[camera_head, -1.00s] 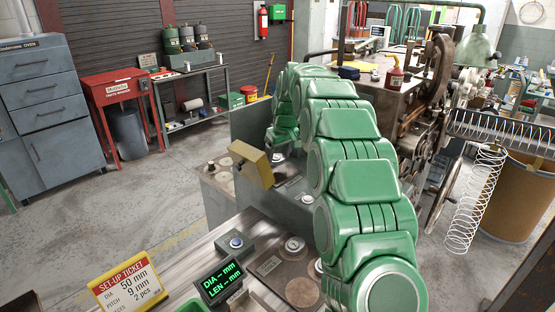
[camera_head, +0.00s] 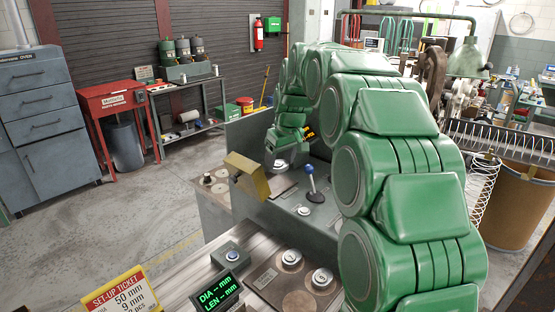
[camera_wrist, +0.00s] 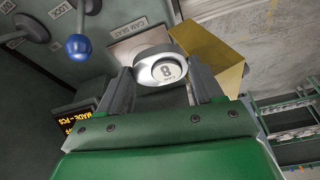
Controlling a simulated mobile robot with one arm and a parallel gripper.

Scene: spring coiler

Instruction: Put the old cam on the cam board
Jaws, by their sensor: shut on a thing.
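My gripper (camera_wrist: 162,88) is shut on a round silver cam marked 8 (camera_wrist: 166,70), which sits between its two fingers. The cam is close to a plate labelled CAM SEAT (camera_wrist: 127,32); whether it touches the plate is unclear. In the head view the cam (camera_head: 279,164) shows below my gripper, partly hidden by my arm. A board in the foreground (camera_head: 284,280) carries two silver cams (camera_head: 291,258) (camera_head: 321,280) and bare brown round spots; it looks like the cam board. Its label is not readable here.
A brass-coloured block (camera_head: 248,177) stands beside the held cam. A blue-knobbed lever (camera_head: 311,178) rises to the right. A green readout (camera_head: 216,291) and a blue-button box (camera_head: 231,257) stand left of the board. A plate with round spots (camera_head: 213,183) lies left of the block.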

